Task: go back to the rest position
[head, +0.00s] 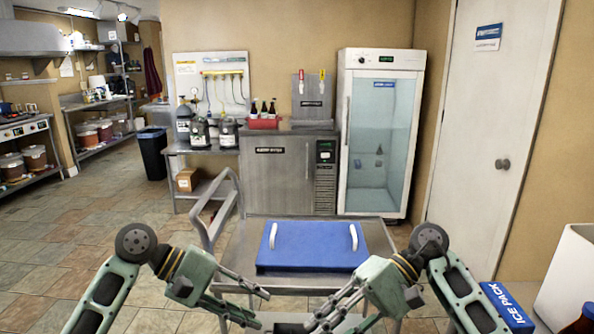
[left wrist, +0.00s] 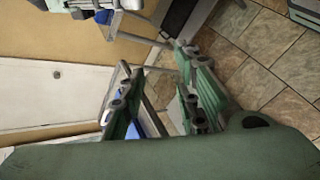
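My left gripper (head: 262,308) reaches in from the lower left, its two fingers apart and nothing between them. My right gripper (head: 325,322) reaches in from the lower right; its fingers look spread and empty, with the tips close to the bottom edge. Both grippers are in front of a metal cart (head: 236,250). A blue lid-like box with two white handles (head: 312,243) lies on the cart, beyond both grippers and apart from them. In the left wrist view, green finger links (left wrist: 200,85) show with no object held in them.
A blue ice pack (head: 508,306) and a white box (head: 570,275) are at the right edge. A glass-door fridge (head: 380,135) and a steel cabinet (head: 275,175) stand behind the cart. Shelves with several buckets (head: 35,157) are at left. The tiled floor at left is clear.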

